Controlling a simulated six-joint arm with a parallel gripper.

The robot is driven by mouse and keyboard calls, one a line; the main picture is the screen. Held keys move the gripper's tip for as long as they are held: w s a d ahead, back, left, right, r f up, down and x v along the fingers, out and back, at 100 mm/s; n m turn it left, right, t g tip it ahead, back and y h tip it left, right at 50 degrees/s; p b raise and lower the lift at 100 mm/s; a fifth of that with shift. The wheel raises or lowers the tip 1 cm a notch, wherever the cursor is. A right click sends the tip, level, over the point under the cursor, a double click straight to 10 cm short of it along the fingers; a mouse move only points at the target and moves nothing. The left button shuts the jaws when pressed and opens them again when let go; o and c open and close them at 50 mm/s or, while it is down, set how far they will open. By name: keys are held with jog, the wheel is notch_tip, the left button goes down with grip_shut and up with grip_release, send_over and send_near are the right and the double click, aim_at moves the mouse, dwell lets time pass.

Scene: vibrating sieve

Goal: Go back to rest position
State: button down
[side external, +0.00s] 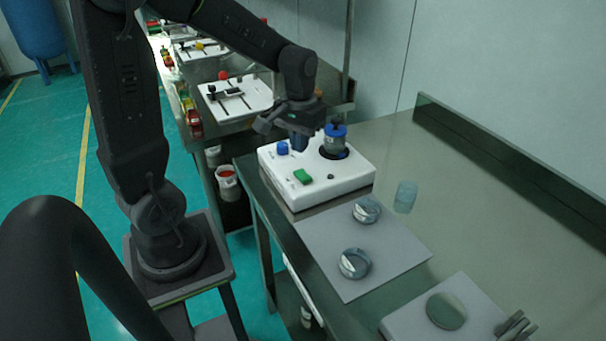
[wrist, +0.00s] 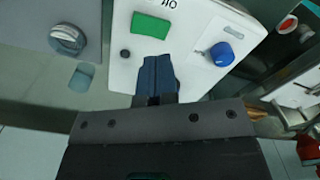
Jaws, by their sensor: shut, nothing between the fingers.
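My gripper (side external: 299,142) is shut and empty above the white sieve machine (side external: 340,184). In the wrist view the closed blue fingers (wrist: 157,78) point over the machine's white top. The machine has a green button (side external: 302,177), a blue knob (side external: 282,148) and a small dark round spot. A jar with a blue lid (side external: 335,131) stands on the machine's round dark seat, to the right of my gripper. In the wrist view the green button (wrist: 150,25) is above-left of the fingers and the blue knob (wrist: 222,53) is to their right.
A clear cup (side external: 405,197) stands beside the mat. A white plate with a round disc (side external: 446,310) is at the front right. Another bench with white devices (side external: 236,96) is behind.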

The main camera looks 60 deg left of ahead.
jog(key=shift+r, duration=0.5)
jog(key=shift+d, duration=0.1)
jog(key=s+d+r+m+t, duration=0.5)
jog(key=s+d+r, duration=0.3)
jog(key=s+d, duration=0.2)
jog(key=shift+s+d+r+m+t, duration=0.35)
jog(key=shift+d+m, duration=0.15)
jog(key=shift+d, duration=0.55)
